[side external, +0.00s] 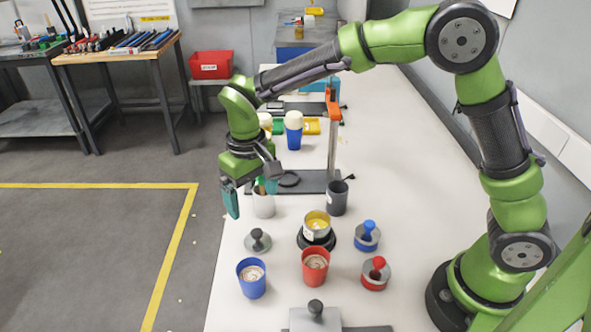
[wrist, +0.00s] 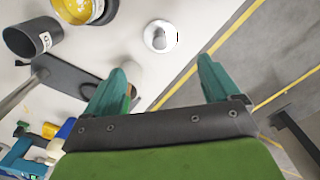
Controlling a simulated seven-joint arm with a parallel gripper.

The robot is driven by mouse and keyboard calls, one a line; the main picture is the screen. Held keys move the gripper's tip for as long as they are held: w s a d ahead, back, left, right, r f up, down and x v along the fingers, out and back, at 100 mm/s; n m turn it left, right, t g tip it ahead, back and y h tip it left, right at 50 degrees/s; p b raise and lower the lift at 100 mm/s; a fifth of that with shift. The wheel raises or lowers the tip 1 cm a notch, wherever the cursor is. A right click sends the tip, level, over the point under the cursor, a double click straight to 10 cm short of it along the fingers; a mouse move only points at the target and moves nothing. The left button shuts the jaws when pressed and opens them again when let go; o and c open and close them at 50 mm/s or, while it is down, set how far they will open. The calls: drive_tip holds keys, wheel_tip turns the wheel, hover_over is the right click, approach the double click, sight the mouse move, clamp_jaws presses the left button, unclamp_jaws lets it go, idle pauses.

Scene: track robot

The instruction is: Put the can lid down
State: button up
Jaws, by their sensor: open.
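A grey lid with a dark knob (side external: 258,240) lies flat on the white table near its left edge, knob up. A pale round lid with a knob (wrist: 152,38), apparently the same one, shows in the wrist view beyond the fingertips. My gripper (side external: 251,193) is open above the table's left side, behind the lid in the side view. Its teal fingers (wrist: 162,72) are apart with nothing held between them.
A white cup (side external: 263,207) stands close by my gripper, partly hidden. A stand's post (side external: 332,140) rises behind.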

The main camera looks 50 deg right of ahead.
drive_tip(key=s+d+r+m+t+y, duration=0.2)
drive_tip(key=s+d+r+t, duration=0.1)
drive_tip(key=s+d+r, duration=0.7)
drive_tip(key=s+d+r+m+t, duration=0.2)
drive_tip(key=s+d+t, duration=0.2)
drive_tip(key=s, duration=0.3)
drive_tip(key=shift+s+r, duration=0.15)
drive_tip(key=shift+s, duration=0.25)
